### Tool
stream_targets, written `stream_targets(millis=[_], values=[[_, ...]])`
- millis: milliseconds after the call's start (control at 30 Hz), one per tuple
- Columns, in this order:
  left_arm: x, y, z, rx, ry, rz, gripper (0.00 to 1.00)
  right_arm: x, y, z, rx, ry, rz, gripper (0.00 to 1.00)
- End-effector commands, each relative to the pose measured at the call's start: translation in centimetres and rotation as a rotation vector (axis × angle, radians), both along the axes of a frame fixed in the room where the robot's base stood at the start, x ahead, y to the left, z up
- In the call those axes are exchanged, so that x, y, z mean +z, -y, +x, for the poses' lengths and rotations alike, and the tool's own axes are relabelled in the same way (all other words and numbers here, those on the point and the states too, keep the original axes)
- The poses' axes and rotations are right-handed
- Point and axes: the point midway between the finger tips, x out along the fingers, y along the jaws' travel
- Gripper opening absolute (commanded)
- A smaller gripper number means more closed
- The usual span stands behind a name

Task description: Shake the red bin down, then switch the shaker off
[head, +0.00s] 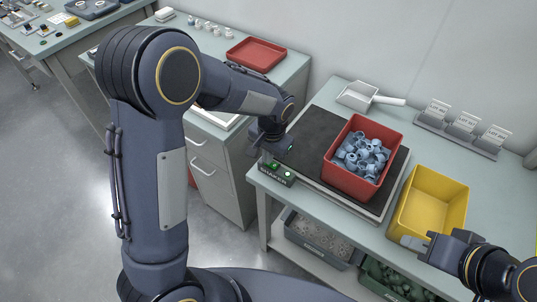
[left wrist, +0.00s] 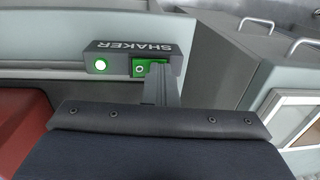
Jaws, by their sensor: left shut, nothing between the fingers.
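The red bin (head: 353,182) sits on the dark shaker plate (head: 318,135) and holds many light blue caps (head: 362,157). The shaker's control box (head: 277,173) is at the bench's front left corner; it also shows in the left wrist view (left wrist: 112,50).
The yellow bin (head: 431,202) stands right of the shaker and looks empty. A white scoop (head: 358,96) and a grey label holder (head: 460,128) lie behind. Crates (head: 318,238) sit on the shelf below. A red tray (head: 256,54) is on the left bench.

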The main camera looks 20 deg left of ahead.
Motion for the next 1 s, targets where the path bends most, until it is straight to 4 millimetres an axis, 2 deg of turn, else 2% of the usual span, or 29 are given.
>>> stream_targets(millis=[300,667,767,967,1000], values=[[0.1,1.3,-0.6,-0.003,-0.006,0.000,0.00,0.1,0.0,0.0,0.000,0.000,0.000,0.25],[0.3,1.4,-0.6,-0.001,-0.002,0.000,0.00,0.2,0.0,0.0,0.000,0.000,0.000,0.25],[1.1,1.4,-0.5,-0.001,-0.002,0.000,0.00,0.9,0.0,0.0,0.000,0.000,0.000,0.25],[5.2,1.0,-0.3,0.001,-0.002,-0.002,0.00,4.1,0.0,0.0,0.000,0.000,0.000,0.25],[5.4,1.1,-0.2,0.000,0.002,-0.003,0.00,3.6,0.0,0.0,0.000,0.001,0.000,0.25]])
